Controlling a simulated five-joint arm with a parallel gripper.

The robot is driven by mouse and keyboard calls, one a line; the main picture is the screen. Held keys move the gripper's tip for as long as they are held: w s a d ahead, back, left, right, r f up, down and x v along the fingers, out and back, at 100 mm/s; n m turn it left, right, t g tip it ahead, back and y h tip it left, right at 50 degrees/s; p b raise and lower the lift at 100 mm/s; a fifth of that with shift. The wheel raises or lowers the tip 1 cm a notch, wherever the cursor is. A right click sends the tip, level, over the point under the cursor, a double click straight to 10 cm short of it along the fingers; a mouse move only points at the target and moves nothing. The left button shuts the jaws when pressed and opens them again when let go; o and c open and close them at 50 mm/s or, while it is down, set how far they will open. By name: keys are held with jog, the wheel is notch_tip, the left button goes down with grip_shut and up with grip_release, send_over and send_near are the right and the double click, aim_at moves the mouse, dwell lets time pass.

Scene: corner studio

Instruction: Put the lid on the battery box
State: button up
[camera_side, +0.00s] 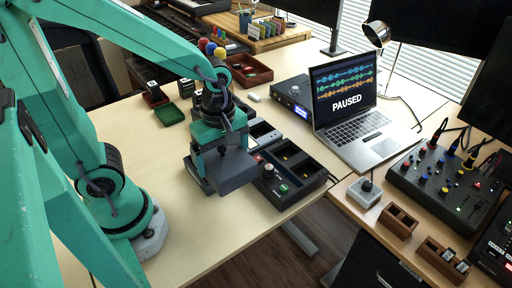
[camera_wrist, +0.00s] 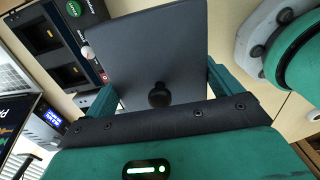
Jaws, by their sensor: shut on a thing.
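My gripper (camera_side: 218,140) is shut on a flat dark grey lid (camera_side: 226,172). In the wrist view the lid (camera_wrist: 155,45) fills the upper middle, with a round black knob (camera_wrist: 159,95) between my gripper's teal fingers (camera_wrist: 160,88). A dark box with open compartments (camera_side: 293,168) stands on the table just right of the lid in the side view. It shows at upper left in the wrist view (camera_wrist: 58,50), with a green round mark and a pale knob. I cannot tell whether this is the battery box. The lid hides what lies under it.
Another dark compartmented unit (camera_side: 262,135) sits behind. A laptop (camera_side: 350,110) reading "PAUSED" and a small blue-lit device (camera_side: 295,95) stand farther back. The table's front edge is near the lid; the front-left tabletop is clear.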

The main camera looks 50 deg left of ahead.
jog(key=w+a, duration=0.1)
jog(key=a, duration=0.9)
jog(key=shift+f, duration=0.15)
jog(key=shift+f, duration=2.8)
jog(key=shift+f, duration=0.6)
jog(key=o, duration=0.7)
jog(key=shift+o, duration=0.2)
jog(key=shift+r, duration=0.1)
notch_tip(320, 180, up, 11)
dwell(0.9)
dwell(0.5)
